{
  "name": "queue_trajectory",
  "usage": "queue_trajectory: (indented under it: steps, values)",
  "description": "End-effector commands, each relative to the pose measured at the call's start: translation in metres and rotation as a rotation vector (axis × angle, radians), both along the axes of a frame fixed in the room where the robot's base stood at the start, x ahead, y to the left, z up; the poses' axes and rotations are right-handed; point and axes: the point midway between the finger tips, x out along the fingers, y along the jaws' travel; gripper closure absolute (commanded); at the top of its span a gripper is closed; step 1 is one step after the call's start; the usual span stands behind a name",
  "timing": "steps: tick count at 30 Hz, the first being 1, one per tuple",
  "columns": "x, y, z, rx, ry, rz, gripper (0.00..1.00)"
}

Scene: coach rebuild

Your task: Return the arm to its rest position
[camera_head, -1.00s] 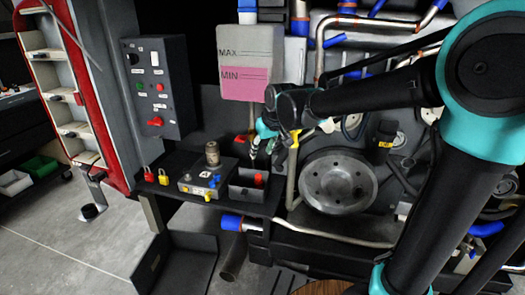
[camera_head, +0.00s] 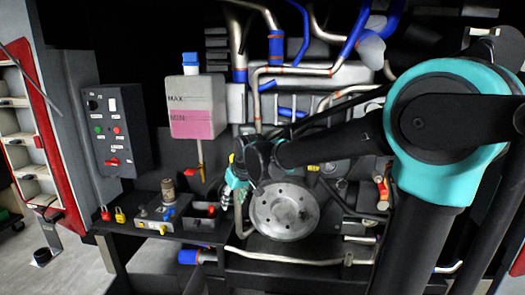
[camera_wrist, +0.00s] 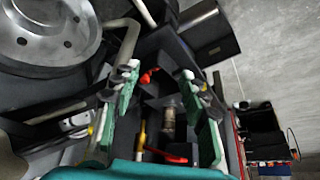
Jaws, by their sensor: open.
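My gripper (camera_head: 236,180) hangs above the right end of the dark ledge, just left of the grey metal disc (camera_head: 284,211). Its green-padded fingers stand apart in the wrist view (camera_wrist: 163,82), with nothing held between their tips. The dark ledge parts and a red piece (camera_wrist: 149,76) show beyond the gap. A red bar (camera_wrist: 163,156) shows low between the fingers; its distance is unclear. My arm, black with teal joints, reaches across the right half of the head view and hides part of the engine bay.
A tank (camera_head: 198,107) marked MAX and MIN hangs left of and above the gripper. A switch box (camera_head: 116,130) is further left. The ledge carries a block with a brass-coloured cylinder (camera_head: 168,190), padlocks (camera_head: 120,215) and an open box (camera_head: 202,222). Pipes crowd the back.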

Motion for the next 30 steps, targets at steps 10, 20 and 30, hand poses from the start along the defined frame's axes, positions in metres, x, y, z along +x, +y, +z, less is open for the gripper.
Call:
queue_trajectory:
  steps: [10,20,30]
  values:
    - [-0.014,-0.066,-0.025,-0.007,0.012,-0.109,0.56]
    - [-0.068,-0.179,-0.077,-0.015,0.037,-0.323,0.56]
    - [-0.174,-0.281,-0.149,-0.021,0.073,-0.596,0.56]
